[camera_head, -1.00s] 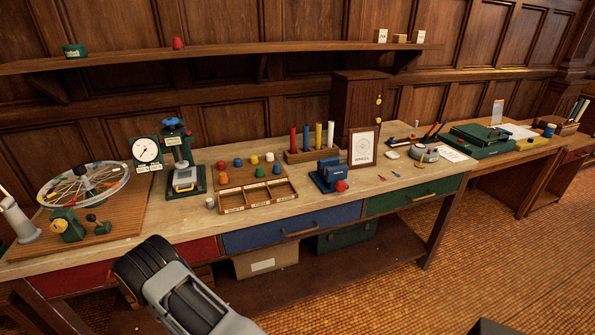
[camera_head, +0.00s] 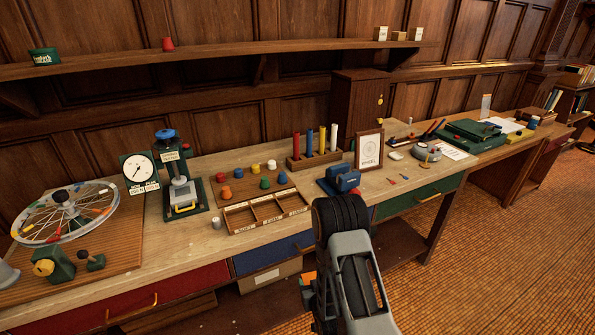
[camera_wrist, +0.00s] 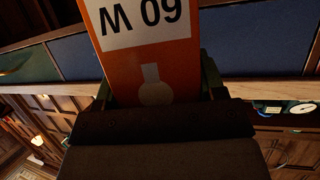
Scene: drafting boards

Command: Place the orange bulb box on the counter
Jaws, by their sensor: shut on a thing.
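The orange bulb box (camera_wrist: 155,62) fills the middle of the wrist view, with a white label reading "60 W" upside down and a pale bulb drawing. My gripper (camera_wrist: 158,92) is shut on it, a finger on each side. In the head view, only a small orange part of the box (camera_head: 308,277) shows beside my gripper (camera_head: 309,292), in front of the bench and below its top; my arm hides the rest. The counter (camera_head: 205,245) is the long pale wooden bench top, with bare strips along its front edge.
A sorting tray (camera_head: 266,213), a small white cup (camera_head: 216,223), a blue device (camera_head: 340,180) and a framed sign (camera_head: 368,153) stand on the top. A wheel on a board (camera_head: 65,215) and a press (camera_head: 181,180) are at left. Blue (camera_head: 275,252) and green (camera_head: 420,197) drawer fronts lie below.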

